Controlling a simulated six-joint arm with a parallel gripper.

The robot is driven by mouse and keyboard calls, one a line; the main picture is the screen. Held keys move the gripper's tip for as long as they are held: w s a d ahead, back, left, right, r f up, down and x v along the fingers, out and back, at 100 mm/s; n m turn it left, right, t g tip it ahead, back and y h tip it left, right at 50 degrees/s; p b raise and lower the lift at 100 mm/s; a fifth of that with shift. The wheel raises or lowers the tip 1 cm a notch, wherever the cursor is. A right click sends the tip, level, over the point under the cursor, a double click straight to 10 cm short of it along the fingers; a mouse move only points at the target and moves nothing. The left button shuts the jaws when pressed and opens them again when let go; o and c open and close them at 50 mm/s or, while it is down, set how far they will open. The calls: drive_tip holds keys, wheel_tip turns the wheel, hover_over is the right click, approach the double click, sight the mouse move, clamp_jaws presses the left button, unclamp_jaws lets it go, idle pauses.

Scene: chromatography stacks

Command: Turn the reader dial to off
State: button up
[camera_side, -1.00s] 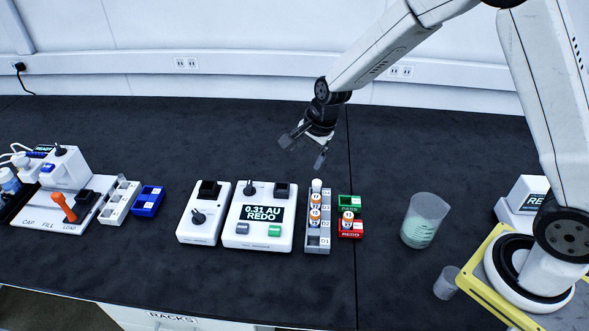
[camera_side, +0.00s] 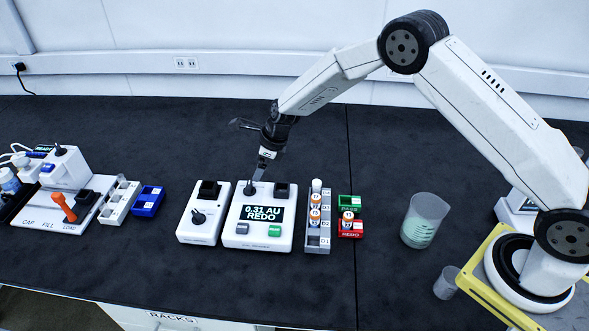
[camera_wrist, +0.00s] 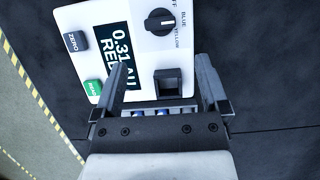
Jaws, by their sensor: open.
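The reader (camera_side: 242,228) is a white box whose screen (camera_side: 263,214) reads "0.31 AU REDO". Its black dial (camera_side: 250,188) is at the back left of its top. In the wrist view the dial (camera_wrist: 160,21) has the marks OFF, BLUE and YELLOW around it; I cannot tell for sure which mark it points to. My gripper (camera_side: 258,172) is open and empty, close above the back of the reader near the dial. In the wrist view my gripper (camera_wrist: 160,75) has its fingers spread over the reader, with the dial beyond the fingertips, not between them.
The reader's square black well (camera_wrist: 168,83) lies between my fingers in the wrist view. A white unit with another black knob (camera_side: 198,217) stands just left. A grey rack (camera_side: 318,240) with vials stands right, beside green PASS (camera_side: 350,203) and red REDO (camera_side: 350,232) trays. A beaker (camera_side: 424,222) stands farther right.

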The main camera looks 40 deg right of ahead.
sight(251, 185)
drive_tip(key=shift+f, duration=0.15)
drive_tip(key=shift+x, duration=3.75)
clamp_jaws()
